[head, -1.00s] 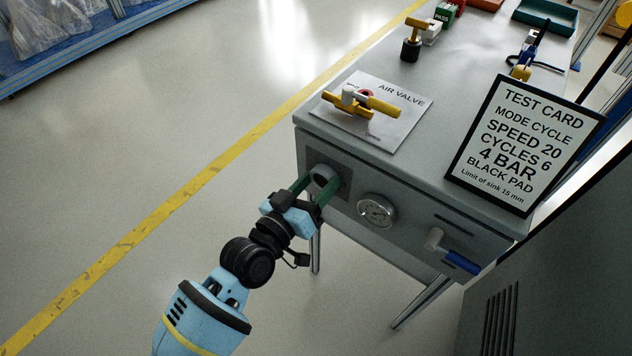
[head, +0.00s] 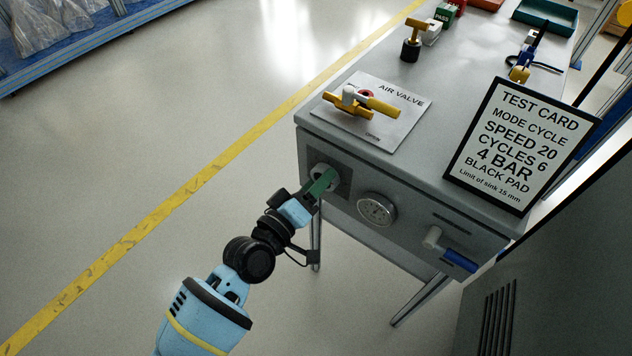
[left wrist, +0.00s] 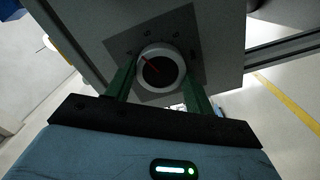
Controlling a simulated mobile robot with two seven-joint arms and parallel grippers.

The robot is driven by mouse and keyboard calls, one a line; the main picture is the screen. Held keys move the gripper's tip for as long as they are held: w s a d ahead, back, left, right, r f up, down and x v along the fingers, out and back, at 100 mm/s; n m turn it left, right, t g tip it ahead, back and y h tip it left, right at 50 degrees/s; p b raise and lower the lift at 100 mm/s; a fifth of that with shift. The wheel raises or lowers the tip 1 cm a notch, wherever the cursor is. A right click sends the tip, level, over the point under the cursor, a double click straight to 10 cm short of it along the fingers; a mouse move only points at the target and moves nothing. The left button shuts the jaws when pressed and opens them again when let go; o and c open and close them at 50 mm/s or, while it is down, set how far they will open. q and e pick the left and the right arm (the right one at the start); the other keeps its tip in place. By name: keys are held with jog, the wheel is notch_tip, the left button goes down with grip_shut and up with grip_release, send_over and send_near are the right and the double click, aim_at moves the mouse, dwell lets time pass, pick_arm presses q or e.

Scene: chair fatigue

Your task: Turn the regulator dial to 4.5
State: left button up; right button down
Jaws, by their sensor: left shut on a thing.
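The regulator dial is a round grey knob on a dark square plate on the front of the grey bench. It shows in the left wrist view (left wrist: 161,70) with a dark face, a red pointer line toward the upper left, and scale marks around it too small to read. My left gripper (head: 324,180) is shut on the dial, its green fingers on either side of it; the fingers also show in the left wrist view (left wrist: 160,85). In the head view the fingers hide most of the dial. My right gripper is not in view.
A round gauge (head: 376,209) sits right of the dial, with a blue-handled lever (head: 458,261) further right. On the bench (head: 440,75) are an air valve plate (head: 405,112) with yellow handles and a test card (head: 522,145) reading 4 BAR.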

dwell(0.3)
pick_arm(q)
jog(key=o, duration=1)
jog(key=shift+c, duration=0.2)
jog(key=v, duration=0.7)
jog(key=shift+s+a+p, duration=0.25)
jog(key=shift+s+p, duration=0.05)
jog(key=shift+p, duration=0.05)
